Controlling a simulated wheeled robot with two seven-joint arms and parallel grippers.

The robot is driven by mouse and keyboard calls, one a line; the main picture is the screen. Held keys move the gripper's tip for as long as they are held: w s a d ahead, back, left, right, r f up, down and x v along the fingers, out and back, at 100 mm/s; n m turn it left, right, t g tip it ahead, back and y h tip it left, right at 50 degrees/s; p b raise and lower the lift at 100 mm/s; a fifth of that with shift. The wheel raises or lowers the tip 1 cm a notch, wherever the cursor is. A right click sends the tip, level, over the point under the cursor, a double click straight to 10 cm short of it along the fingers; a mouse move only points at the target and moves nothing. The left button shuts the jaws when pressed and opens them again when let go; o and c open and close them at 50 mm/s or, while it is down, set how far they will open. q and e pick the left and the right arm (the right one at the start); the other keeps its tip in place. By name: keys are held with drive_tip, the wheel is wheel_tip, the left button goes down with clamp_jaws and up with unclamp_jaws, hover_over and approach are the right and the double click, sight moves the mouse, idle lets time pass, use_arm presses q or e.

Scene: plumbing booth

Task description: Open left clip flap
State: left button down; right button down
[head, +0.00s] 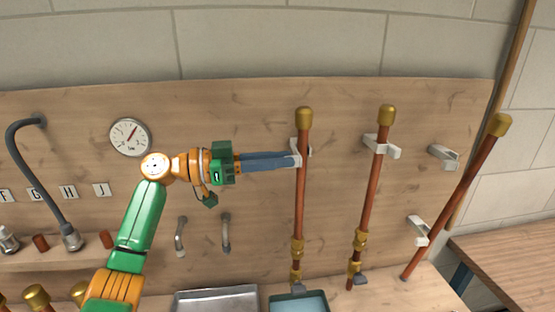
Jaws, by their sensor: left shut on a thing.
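The left copper pipe (301,196), with a brass cap on top, stands upright against the wooden board. The white left clip (307,151) is at its upper part, partly hidden by the pipe and my fingers. My left gripper (294,161) reaches in from the left, its blue-grey fingers closed at the clip's pale flap, just left of the pipe. The flap is mostly covered, so how far open it stands is unclear. My right gripper is not in view.
A middle pipe (372,190) sits at another white clip (382,147). A right pipe (458,195) leans near a lower clip (418,231), below an upper clip (443,156). A gauge (130,137) and a grey hose (38,170) are at left. Trays (217,293) lie below.

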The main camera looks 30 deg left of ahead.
use_arm(q)
drive_tip(key=shift+f, duration=0.2)
drive_tip(key=c, duration=0.8)
unclamp_jaws()
drive_tip(key=b+v, duration=0.4)
drive_tip(key=v, duration=0.3)
